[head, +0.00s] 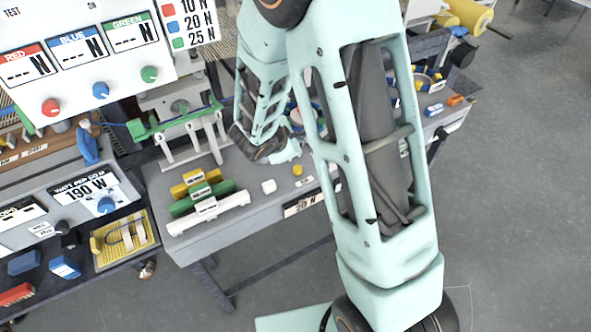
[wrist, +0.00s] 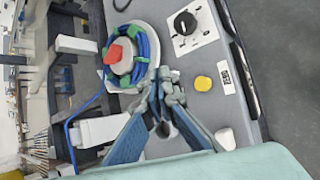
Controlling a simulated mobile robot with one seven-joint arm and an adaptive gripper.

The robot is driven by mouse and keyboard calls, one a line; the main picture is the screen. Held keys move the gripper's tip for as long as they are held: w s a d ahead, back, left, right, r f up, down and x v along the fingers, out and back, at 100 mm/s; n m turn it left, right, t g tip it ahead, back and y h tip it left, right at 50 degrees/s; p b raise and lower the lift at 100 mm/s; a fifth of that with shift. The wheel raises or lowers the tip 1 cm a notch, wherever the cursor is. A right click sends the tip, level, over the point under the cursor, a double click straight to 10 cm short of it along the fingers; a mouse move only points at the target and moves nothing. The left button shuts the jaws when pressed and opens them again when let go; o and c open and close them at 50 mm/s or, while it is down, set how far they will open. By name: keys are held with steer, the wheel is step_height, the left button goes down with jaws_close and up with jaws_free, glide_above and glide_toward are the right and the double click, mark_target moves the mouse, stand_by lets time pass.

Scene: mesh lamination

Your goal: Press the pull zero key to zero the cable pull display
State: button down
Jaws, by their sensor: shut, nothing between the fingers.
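A round yellow button (wrist: 203,83) sits on the grey bench top, beside a small label (wrist: 226,77) whose text I cannot read. In the head view the yellow button (head: 297,169) is just right of and below my gripper (head: 289,150). A white button or block (head: 268,187) stands to its left; it also shows in the wrist view (wrist: 225,139). I cannot tell from lettering which is the pull zero key. A display (head: 300,205) on the bench's front edge seems to read 20 N. My gripper (wrist: 164,90) is shut and empty, left of the yellow button in the wrist view.
A coil of blue cable (wrist: 140,60) with green ties and a red knob (wrist: 122,52) lies near my fingertips. A white panel with a black dial (wrist: 186,23) is beyond. Green, yellow and white blocks (head: 205,200) and a green clamp frame (head: 175,122) stand at left.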

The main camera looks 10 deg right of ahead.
steer(key=shift+w, duration=0.1)
stand_by(0.3)
steer(key=b, duration=0.4)
glide_above(297, 171)
step_height(297, 171, down, 7)
steer(key=shift+w+f, duration=0.1)
steer(key=shift+f, duration=0.05)
steer(key=shift+f+b, duration=0.8)
steer(key=shift+b, duration=0.35)
steer(key=shift+f, duration=0.1)
stand_by(0.3)
steer(key=shift+f+b, duration=0.35)
steer(key=shift+b, duration=0.4)
steer(key=shift+f+b, duration=0.5)
steer(key=shift+b, duration=0.25)
stand_by(0.4)
steer(key=shift+r, duration=0.15)
stand_by(0.3)
steer(key=shift+r+p, duration=0.5)
steer(key=shift+r, duration=0.35)
